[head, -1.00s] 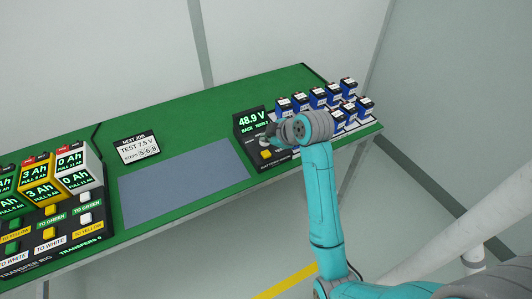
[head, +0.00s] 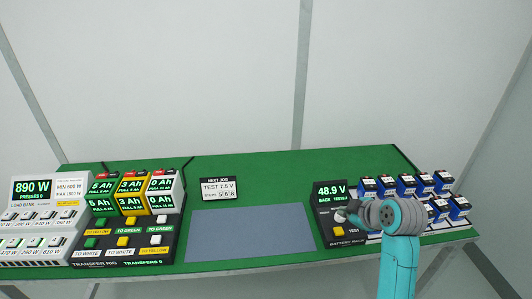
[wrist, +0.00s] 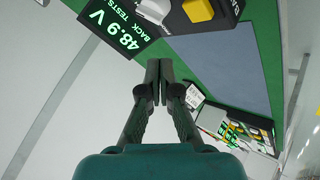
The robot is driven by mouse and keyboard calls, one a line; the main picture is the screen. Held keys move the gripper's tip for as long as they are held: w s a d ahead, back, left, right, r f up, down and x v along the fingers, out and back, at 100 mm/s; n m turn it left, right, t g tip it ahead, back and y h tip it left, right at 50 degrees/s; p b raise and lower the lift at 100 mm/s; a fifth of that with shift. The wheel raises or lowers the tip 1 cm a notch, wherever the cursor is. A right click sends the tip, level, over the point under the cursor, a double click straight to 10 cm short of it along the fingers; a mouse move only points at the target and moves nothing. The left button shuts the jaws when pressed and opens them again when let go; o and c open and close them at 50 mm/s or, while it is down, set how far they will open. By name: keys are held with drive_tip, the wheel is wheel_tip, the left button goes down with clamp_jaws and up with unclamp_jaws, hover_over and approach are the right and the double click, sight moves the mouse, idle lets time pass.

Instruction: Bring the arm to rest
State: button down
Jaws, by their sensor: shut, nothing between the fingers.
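My teal arm reaches up from the lower right in the head view. My gripper (head: 343,213) is over the battery rack tester (head: 327,206), whose screen reads 48.9 V. In the wrist view my gripper (wrist: 159,72) is shut, with its dark fingertips together and nothing between them. The tester's screen (wrist: 115,28) and yellow button (wrist: 197,9) show near the top of that view, apart from the fingertips. In the head view the yellow TEST button (head: 339,232) sits just below my gripper.
Several blue batteries (head: 408,185) stand right of the tester, close to my wrist. A grey-blue mat (head: 250,232) lies mid-bench, empty. A NEXT JOB card (head: 218,187), the transfer rig (head: 125,240) and the load bank (head: 40,215) are further left.

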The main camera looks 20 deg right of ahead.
drive_tip(key=s+a+f+m, duration=0.1)
drive_tip(key=a+f, duration=0.1)
drive_tip(key=f, duration=0.1)
drive_tip(key=s+a+f+m, duration=0.1)
drive_tip(key=s+a+f, duration=0.1)
drive_tip(key=a+f, duration=0.1)
drive_tip(key=s+a+f+m+t, duration=0.1)
drive_tip(key=s+a+f, duration=0.1)
drive_tip(key=a+f, duration=0.1)
drive_tip(key=shift+s+a+f, duration=0.1)
drive_tip(key=shift+a+f, duration=0.15)
drive_tip(key=shift+f, duration=0.3)
drive_tip(key=s+a+f+m+t, duration=0.2)
drive_tip(key=s+a, duration=0.4)
drive_tip(key=s, duration=0.5)
drive_tip(key=s+a+f+m+t, duration=0.15)
drive_tip(key=s+a, duration=0.45)
drive_tip(key=s, duration=0.6)
drive_tip(key=s+a+r+m+t, duration=0.1)
drive_tip(key=s+a+r, duration=0.2)
drive_tip(key=s+r, duration=0.4)
drive_tip(key=s, duration=0.4)
drive_tip(key=shift+r+m+y, duration=0.2)
drive_tip(key=shift+m+y, duration=0.1)
drive_tip(key=shift+m, duration=0.05)
